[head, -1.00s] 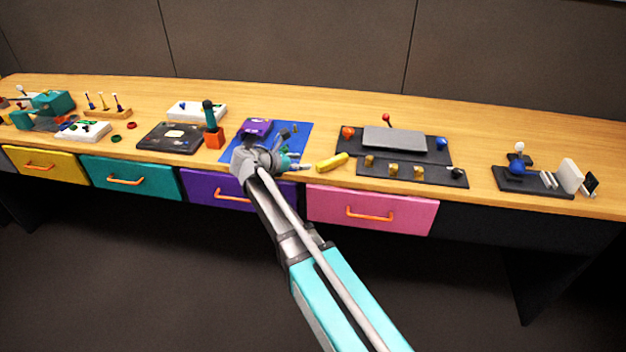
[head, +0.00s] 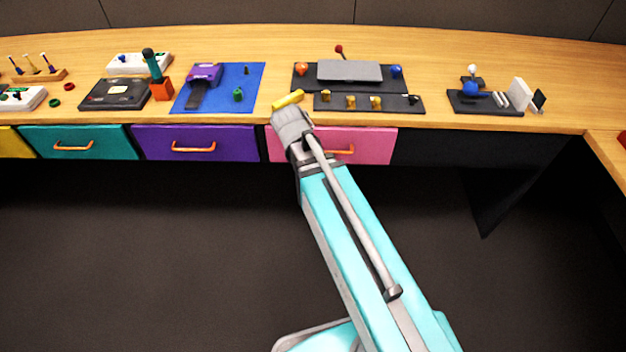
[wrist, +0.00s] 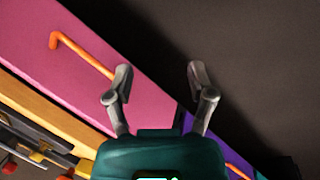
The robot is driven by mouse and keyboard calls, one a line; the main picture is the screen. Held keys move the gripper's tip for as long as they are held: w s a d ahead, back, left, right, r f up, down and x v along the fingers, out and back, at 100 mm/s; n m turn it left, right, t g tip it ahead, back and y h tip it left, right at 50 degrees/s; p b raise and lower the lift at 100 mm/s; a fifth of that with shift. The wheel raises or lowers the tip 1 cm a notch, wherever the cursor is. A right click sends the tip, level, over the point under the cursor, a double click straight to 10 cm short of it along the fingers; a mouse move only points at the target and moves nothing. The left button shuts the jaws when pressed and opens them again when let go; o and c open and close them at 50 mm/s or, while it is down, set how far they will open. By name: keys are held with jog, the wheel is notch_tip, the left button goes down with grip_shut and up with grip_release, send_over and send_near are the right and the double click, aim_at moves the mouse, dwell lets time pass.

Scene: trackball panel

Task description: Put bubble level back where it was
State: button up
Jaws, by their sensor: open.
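A yellow bar (head: 288,99), which looks like the bubble level, lies on the tabletop near its front edge, between the blue mat and the dark panels. My gripper (wrist: 160,80) is open, with nothing between its fingers in the wrist view. In the head view my wrist is just in front of the yellow bar, by the table's front edge, and hides my fingertips.
The blue mat (head: 222,103) left of the bar holds a purple device (head: 205,73) and a small green piece (head: 238,94). To the right is a dark panel (head: 368,104) with brass knobs. Orange drawer handles (head: 193,149) stick out below the table edge. Bare wood lies behind the bar.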

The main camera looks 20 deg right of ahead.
jog(key=s+m+y, duration=0.2)
jog(key=s+m, duration=0.1)
jog(key=s+m+y, duration=0.1)
jog(key=s+m, duration=0.1)
jog(key=shift+s+f, duration=0.15)
jog(key=shift+f, duration=0.2)
jog(key=shift+r, duration=0.15)
notch_tip(320, 180, up, 15)
jog(key=p, duration=1.5)
